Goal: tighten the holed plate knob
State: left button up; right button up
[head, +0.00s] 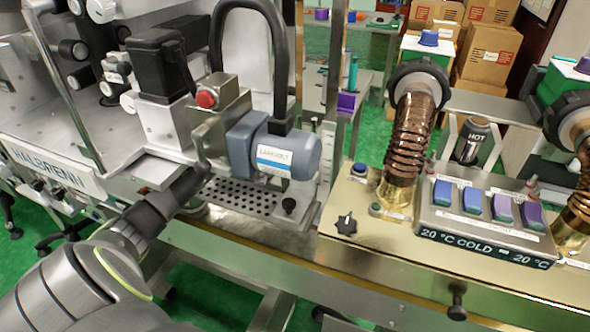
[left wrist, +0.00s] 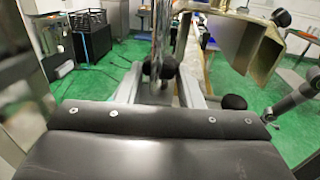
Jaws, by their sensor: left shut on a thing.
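The holed plate (head: 240,194) is a metal shelf with rows of round holes below the grey motor. My left gripper (head: 198,175) reaches in from the left to the plate's left end. In the left wrist view my left gripper (left wrist: 160,88) has its two fingers on either side of a dark round knob (left wrist: 162,68) and is shut on it. In the head view my gripper hides that knob. Another black knob (left wrist: 233,101) shows to its right. My right gripper is not in view.
The grey-blue motor (head: 282,150) and a red button (head: 206,99) sit close above my gripper. To the right, a brass bench (head: 340,255) carries a black dial (head: 346,225), a coiled copper column (head: 404,145) and a switch box (head: 480,225). Green floor lies below.

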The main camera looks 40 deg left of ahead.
pick_arm(q)
jog(key=o, duration=1)
jog(key=shift+a, duration=0.1)
jog(key=shift+b+v, duration=2)
jog(key=shift+v, duration=3.9)
jog(key=shift+c, duration=0.3)
